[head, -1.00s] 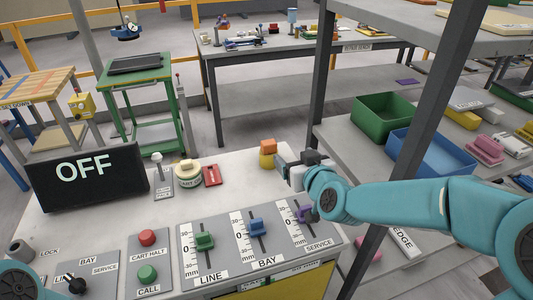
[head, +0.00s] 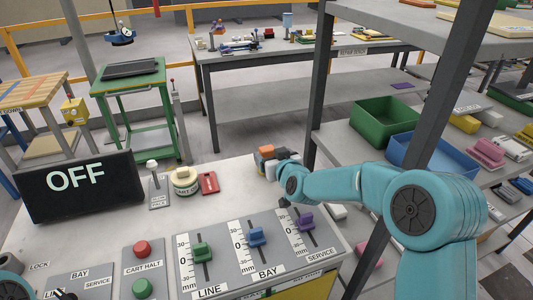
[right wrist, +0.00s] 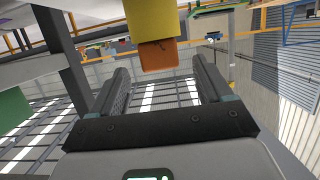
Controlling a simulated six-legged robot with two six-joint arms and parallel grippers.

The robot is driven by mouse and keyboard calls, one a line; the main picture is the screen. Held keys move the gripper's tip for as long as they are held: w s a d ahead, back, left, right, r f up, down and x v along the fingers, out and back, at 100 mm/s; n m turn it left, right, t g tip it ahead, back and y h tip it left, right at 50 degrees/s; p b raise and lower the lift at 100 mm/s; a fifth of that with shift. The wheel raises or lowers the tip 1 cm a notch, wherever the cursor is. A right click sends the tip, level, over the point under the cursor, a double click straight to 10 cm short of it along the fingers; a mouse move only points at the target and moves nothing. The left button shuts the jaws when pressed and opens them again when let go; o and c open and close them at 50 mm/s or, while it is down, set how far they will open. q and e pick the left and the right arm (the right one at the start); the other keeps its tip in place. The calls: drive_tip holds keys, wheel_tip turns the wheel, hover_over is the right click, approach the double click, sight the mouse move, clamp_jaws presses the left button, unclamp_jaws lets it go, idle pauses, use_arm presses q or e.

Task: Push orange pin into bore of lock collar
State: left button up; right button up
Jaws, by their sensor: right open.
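An orange block (head: 266,150), which I take to be the orange pin, sits on top of a yellow piece at the slab's back right. In the right wrist view the orange block (right wrist: 158,55) and the yellow piece (right wrist: 155,20) appear upside down. My right gripper (head: 260,165) is open beside them, partly hiding the yellow piece. In the wrist view the orange block lies ahead of the gap between its fingertips (right wrist: 158,68), not visibly gripped. A grey round collar (head: 10,263) beside the LOCK label is at the slab's left edge.
The slab holds an OFF display (head: 80,187), a red button (head: 142,249), a green button (head: 142,288) and three sliders, including a blue one (head: 256,236). A dark post (head: 320,90) and a shelf with a green bin (head: 385,118) stand to the right.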

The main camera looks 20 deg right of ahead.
sight(269, 152)
drive_tip(key=shift+x, duration=1.65)
drive_tip(key=c, duration=1.2)
